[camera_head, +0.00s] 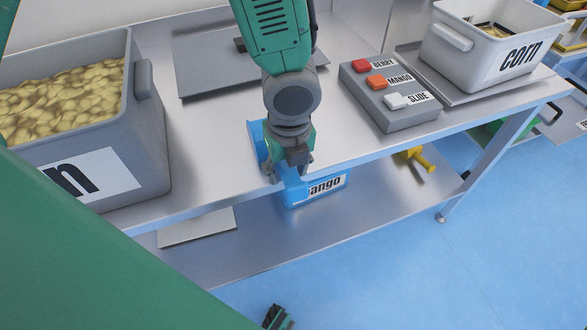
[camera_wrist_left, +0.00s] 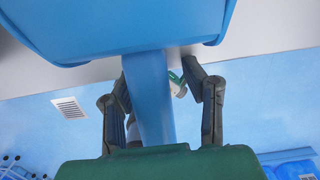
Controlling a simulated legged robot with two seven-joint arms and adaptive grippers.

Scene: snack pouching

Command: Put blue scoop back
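The blue scoop (camera_head: 257,142) is partly hidden behind my left gripper (camera_head: 285,170) at the table's front edge. In the left wrist view, the scoop's bowl (camera_wrist_left: 110,25) fills the top, and its handle (camera_wrist_left: 150,95) runs down between the fingers of my left gripper (camera_wrist_left: 160,75). The handle covers part of the left finger's tip. A gap shows between the handle and the right finger, so I cannot tell if the grip is firm. A dark and green piece, likely my right gripper (camera_head: 278,318), shows at the bottom edge, mostly cut off.
A grey bin (camera_head: 150,130) of yellow chips stands left on the metal table (camera_head: 205,125). A button box (camera_head: 405,115) and a white corn bin (camera_head: 470,60) stand right. A blue mango bin (camera_head: 325,187) and a yellow object (camera_head: 420,160) are lower down. A grey plate (camera_head: 205,75) lies behind.

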